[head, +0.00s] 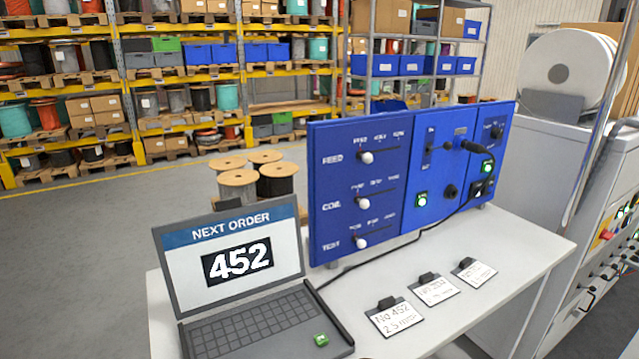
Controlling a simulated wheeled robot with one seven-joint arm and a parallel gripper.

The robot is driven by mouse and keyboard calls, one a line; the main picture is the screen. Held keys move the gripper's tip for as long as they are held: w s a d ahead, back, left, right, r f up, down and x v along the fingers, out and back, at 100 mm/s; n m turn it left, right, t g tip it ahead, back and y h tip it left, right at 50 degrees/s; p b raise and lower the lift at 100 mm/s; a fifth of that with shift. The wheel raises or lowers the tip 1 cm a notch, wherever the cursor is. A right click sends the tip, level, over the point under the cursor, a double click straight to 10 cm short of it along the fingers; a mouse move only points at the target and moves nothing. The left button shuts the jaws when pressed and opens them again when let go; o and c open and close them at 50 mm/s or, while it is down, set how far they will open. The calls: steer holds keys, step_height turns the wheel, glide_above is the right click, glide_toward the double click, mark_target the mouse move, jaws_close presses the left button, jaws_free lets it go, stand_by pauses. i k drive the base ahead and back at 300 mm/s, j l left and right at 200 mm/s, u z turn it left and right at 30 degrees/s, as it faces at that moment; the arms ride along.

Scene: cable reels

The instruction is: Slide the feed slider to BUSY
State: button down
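The feed slider's white knob (366,157) sits on the top row of the blue panel (340,225), to the right of the word FEED. It is at the left end of its dark slot, near the leftmost of three small labels. Those labels are too blurred to read surely, so I cannot tell which is BUSY. Below it are the COIL slider knob (363,204) and the TEST slider knob (360,243), both also toward the left of their rows. My gripper is not in view.
The panel stands on a white table (480,240). In front are a laptop (240,260) showing NEXT ORDER 452 and several label cards (394,318). A black cable (375,252) runs from the panel's right part down across the table. Cable reels (278,182) stand behind.

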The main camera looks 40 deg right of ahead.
mark_target(366, 158)
steer(key=z, duration=1.4)
